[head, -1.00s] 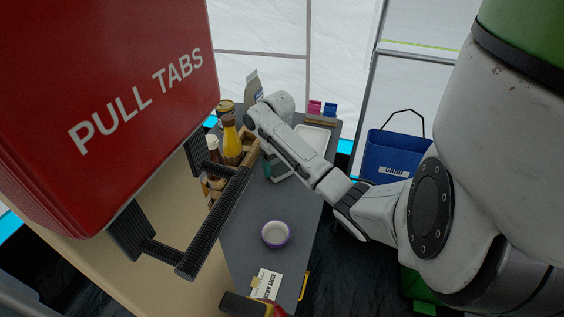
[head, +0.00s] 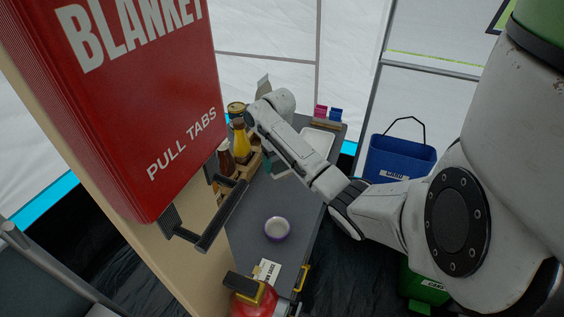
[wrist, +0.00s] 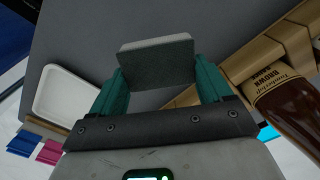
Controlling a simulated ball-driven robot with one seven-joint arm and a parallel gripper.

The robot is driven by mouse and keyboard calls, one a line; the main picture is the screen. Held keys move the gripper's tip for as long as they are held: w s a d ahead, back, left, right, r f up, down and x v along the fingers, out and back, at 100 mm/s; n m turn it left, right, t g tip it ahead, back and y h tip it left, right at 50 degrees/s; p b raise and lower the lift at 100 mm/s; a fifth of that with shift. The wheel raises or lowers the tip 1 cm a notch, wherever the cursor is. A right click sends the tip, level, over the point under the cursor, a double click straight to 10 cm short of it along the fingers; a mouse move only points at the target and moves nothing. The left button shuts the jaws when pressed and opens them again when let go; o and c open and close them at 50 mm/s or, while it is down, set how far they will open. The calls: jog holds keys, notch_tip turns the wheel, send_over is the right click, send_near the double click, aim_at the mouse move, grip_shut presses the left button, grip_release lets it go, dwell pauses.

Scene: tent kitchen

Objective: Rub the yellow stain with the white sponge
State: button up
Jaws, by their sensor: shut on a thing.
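My gripper (wrist: 160,74) has teal fingers and is shut on the white sponge (wrist: 157,62), a block with a pale edge and a darker grey, shaded face. In the wrist view it is over the grey worktop. In the head view my gripper (head: 270,166) is mostly hidden behind my arm, near the bottle rack, and I cannot make out the sponge there. I see no yellow stain in either view.
A wooden rack (wrist: 262,60) with sauce bottles (head: 239,138) stands beside my gripper. A white tray (wrist: 66,95) lies on the other side. A purple-rimmed bowl (head: 277,229) stands nearer on the grey worktop (head: 250,205). A red fire-blanket box (head: 150,110) blocks the left.

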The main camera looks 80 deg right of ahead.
jog(key=shift+r+p, duration=0.95)
jog(key=shift+r, duration=0.4)
